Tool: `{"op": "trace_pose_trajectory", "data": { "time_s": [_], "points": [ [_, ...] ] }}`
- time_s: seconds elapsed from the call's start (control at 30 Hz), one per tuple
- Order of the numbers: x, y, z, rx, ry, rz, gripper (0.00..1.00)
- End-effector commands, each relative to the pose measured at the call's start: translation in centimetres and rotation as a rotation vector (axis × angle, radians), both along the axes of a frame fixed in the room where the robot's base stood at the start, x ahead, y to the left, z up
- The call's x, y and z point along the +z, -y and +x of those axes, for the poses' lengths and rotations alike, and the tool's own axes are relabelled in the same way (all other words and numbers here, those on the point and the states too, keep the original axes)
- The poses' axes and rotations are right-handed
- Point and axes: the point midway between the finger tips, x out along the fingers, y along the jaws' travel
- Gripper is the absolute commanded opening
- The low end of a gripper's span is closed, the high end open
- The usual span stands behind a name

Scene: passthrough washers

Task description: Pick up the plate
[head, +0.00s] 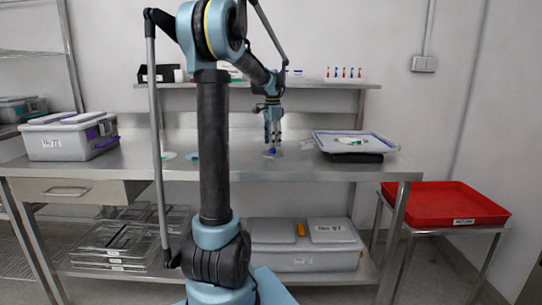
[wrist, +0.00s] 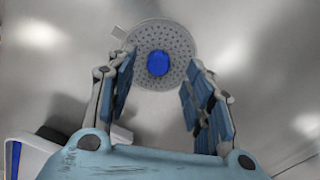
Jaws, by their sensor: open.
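The plate is most likely the round grey perforated disc with a blue centre knob; in the wrist view the plate (wrist: 160,38) lies on the steel table beyond and between my fingertips. In the head view the blue knob of the plate (head: 271,151) shows just below my gripper (head: 272,130). My gripper, also in the wrist view (wrist: 158,85), is open with its two blue-padded fingers apart, one on each side of the plate's lower part. Nothing is between the pads. I cannot tell the exact height of the fingertips above the table.
A white tray with a blue rim (head: 352,142) sits on a black base right of my gripper. A grey bin (head: 70,138) stands at the table's left. A shelf (head: 320,84) runs behind. A red tray (head: 445,202) is on a side stand. Pale discs lie left of my gripper.

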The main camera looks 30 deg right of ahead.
Motion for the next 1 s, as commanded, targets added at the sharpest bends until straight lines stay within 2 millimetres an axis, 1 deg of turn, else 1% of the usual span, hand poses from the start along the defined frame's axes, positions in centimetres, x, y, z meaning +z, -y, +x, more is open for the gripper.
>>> {"op": "trace_pose_trajectory", "data": {
  "time_s": [0.03,0.1,0.23,0.33,0.53,0.57,0.6,0.67,0.7,0.73,0.77,1.0],
  "points": [
    [-0.8,0.1,-0.1,0.000,0.000,0.000,0.47],
    [-1.8,0.1,-0.1,0.000,0.000,0.000,0.47],
    [-3.0,0.1,-0.1,0.000,0.000,0.000,0.47],
    [-3.4,0.1,-0.1,0.000,0.000,0.000,0.47],
    [-3.5,0.1,-0.1,0.000,0.000,0.000,0.47],
    [-3.4,0.1,-0.1,0.000,0.000,0.000,0.43],
    [-3.4,0.1,-0.1,0.000,0.000,0.000,0.34],
    [-3.5,0.1,-0.1,0.000,0.000,0.000,0.20],
    [-3.5,0.1,-0.1,0.000,0.000,0.000,0.11],
    [-3.5,0.1,-0.1,0.000,0.000,0.000,0.04],
    [-3.5,0.1,-0.1,0.000,0.000,0.000,0.00],
    [-3.5,0.1,-0.1,0.000,0.000,0.000,0.00]
  ]
}}
